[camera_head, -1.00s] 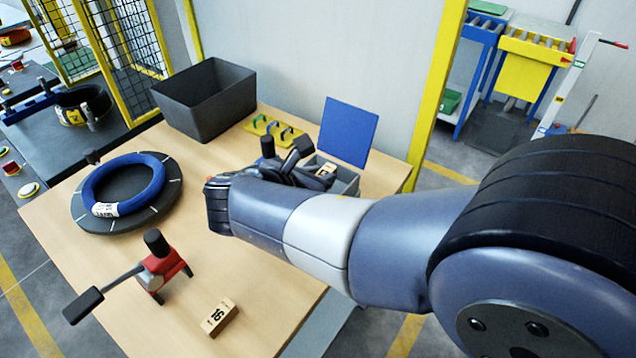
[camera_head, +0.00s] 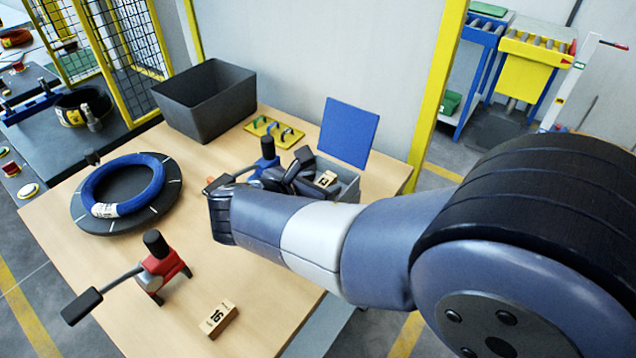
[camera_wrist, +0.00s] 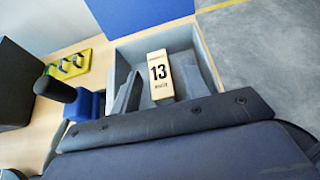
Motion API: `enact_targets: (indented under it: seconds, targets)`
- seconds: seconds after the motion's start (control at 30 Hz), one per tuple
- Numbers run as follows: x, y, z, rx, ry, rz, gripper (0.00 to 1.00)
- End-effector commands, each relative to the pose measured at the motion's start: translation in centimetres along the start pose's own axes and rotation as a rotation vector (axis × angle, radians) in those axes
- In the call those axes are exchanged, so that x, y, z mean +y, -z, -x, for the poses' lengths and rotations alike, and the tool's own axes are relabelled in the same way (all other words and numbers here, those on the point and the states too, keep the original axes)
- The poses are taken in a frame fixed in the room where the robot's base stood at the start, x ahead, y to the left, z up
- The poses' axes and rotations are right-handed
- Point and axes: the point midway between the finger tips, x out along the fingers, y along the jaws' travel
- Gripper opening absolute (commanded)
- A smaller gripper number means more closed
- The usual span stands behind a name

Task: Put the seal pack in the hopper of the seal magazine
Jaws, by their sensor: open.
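A pale seal pack marked 13 (camera_head: 327,179) is in the open grey box at the back right of the table. In the wrist view the pack (camera_wrist: 159,76) lies within the outline of the grey box (camera_wrist: 206,62). My gripper (camera_head: 308,168) is open at the box, its grey fingers (camera_wrist: 160,88) on either side of the pack with visible gaps. I cannot tell whether the pack rests on the floor of the box. Another pale pack (camera_head: 217,319), its number apparently 16, lies at the table's front. I cannot tell which part is the seal magazine's hopper.
A blue panel (camera_head: 348,132) stands behind the box. A blue lever tool (camera_head: 268,150) is just left of my gripper. A red lever tool (camera_head: 160,268), a blue coil on a turntable (camera_head: 126,190), a black bin (camera_head: 207,100) and a yellow rack (camera_head: 273,131) share the table.

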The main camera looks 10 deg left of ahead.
Motion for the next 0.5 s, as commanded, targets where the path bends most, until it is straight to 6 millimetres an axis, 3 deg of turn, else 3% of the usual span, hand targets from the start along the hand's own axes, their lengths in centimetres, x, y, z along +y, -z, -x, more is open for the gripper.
enact_targets:
  seconds: [0.23, 0.5]
  targets:
    - [0.1, -0.4, 1.4, -0.001, -0.005, 0.0, 0.43]
    - [0.1, -0.4, 7.0, 0.0, -0.007, 0.001, 0.43]
